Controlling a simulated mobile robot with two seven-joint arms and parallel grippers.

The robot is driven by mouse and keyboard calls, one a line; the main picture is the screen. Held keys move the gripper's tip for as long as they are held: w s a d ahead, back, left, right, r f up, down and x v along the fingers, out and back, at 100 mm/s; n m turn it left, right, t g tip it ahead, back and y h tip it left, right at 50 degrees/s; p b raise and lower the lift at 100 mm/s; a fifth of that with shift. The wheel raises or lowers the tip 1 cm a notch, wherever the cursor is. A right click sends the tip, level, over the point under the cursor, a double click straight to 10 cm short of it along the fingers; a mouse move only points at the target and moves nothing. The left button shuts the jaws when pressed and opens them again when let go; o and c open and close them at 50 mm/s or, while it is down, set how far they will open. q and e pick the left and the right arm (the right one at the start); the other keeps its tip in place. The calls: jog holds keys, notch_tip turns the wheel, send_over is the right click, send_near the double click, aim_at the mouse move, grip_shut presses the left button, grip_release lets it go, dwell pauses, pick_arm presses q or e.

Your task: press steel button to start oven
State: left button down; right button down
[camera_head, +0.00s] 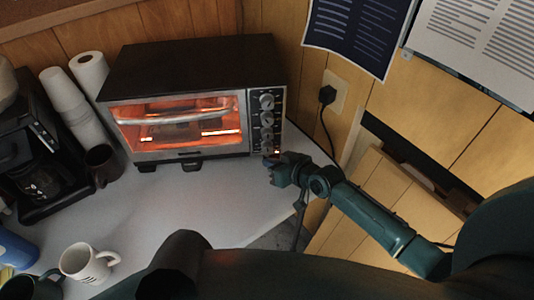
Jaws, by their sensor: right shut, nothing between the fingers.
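The toaster oven (190,62) is black on top with a steel front and stands on the white counter. Its window (180,122) glows orange inside. The control panel (267,115) on its right side carries several round knobs in a column. A small reddish light (277,152) shows low on the panel. My right gripper (276,163) is shut and empty, with its tip at the bottom of the panel. The steel button is not clearly visible there; the gripper covers part of that spot. I cannot tell whether the tip touches the panel. My left gripper is not in view.
A coffee maker (38,160), stacked white cups (75,110) and a dark mug (102,165) stand left of the oven. A white mug (85,262) is nearer. The counter (195,205) before the oven is clear. A plugged cord (327,95) hangs at right.

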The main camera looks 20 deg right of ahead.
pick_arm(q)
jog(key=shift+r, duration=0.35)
pick_arm(e)
jog(key=shift+s, duration=0.35)
